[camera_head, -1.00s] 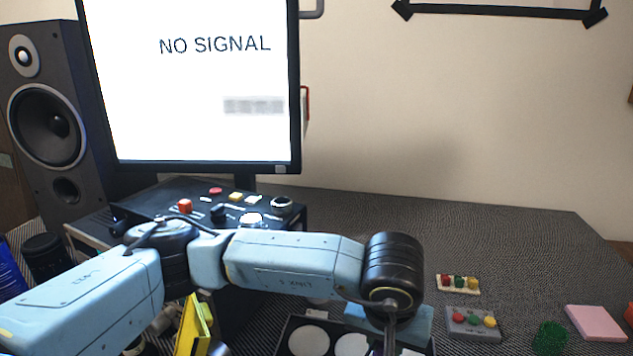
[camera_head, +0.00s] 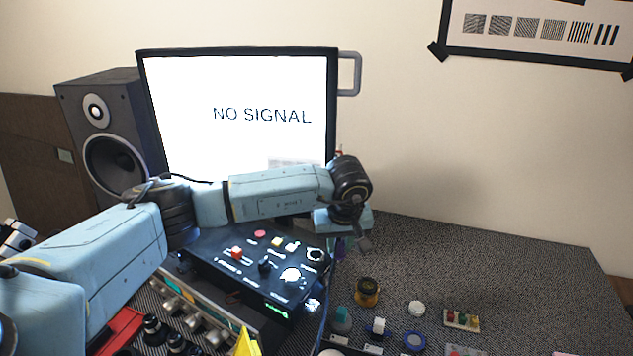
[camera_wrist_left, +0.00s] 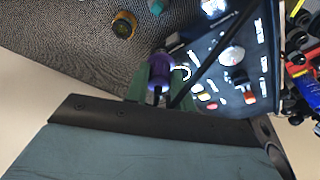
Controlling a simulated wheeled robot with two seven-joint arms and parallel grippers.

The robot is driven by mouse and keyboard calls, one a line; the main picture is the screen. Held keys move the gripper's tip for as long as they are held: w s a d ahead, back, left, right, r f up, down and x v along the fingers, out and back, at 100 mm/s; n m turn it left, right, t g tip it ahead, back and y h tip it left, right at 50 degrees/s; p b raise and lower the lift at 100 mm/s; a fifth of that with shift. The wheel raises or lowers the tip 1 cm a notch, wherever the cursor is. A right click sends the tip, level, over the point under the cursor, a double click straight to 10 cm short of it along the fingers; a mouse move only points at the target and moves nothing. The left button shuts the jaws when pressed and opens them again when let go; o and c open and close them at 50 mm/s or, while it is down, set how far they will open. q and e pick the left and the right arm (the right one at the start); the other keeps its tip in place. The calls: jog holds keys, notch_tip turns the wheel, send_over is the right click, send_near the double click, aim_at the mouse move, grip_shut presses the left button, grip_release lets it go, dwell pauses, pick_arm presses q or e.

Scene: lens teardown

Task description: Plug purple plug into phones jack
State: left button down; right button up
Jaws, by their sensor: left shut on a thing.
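My left gripper (camera_head: 345,246) hangs just right of the black control box in the head view. In the left wrist view its green fingers (camera_wrist_left: 160,80) are shut on the purple plug (camera_wrist_left: 160,68), which sits between them beside the box's edge. In the head view the plug is largely hidden by my gripper. I cannot make out a phones jack in either view. My right gripper is not in view.
The black control box (camera_head: 215,262) carries a red button, a black knob and a lit white knob. A silver unit with knobs (camera_head: 180,300) stands in front. A yellow-and-black jar (camera_head: 367,292), teal knob (camera_head: 342,318) and small parts lie right. The monitor (camera_head: 240,90) stands behind.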

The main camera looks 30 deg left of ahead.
pick_arm(q)
jog(key=w+a+r+n+p, duration=0.1)
jog(key=a+r+n+p, duration=0.1)
jog(key=a+r+p, duration=0.4)
jog(key=shift+s+b+x, duration=0.2)
jog(key=shift+b+x, duration=0.65)
jog(key=shift+x, duration=0.2)
jog(key=shift+s+b+x, duration=0.25)
jog(key=shift+b+x, duration=0.55)
jog(key=shift+x, duration=0.25)
jog(key=shift+s+b+x, duration=0.2)
jog(key=shift+b+x, duration=0.65)
jog(key=shift+x, duration=0.25)
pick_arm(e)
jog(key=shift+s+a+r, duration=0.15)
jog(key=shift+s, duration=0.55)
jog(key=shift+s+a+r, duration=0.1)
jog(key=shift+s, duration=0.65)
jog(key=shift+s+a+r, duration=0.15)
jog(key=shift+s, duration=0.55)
pick_arm(q)
jog(key=shift+d+f, duration=0.15)
jog(key=shift+d, duration=0.05)
jog(key=shift+d, duration=0.1)
jog(key=shift+s+f+b, duration=0.1)
jog(key=shift+f+b, duration=1.25)
jog(key=shift+f, duration=0.35)
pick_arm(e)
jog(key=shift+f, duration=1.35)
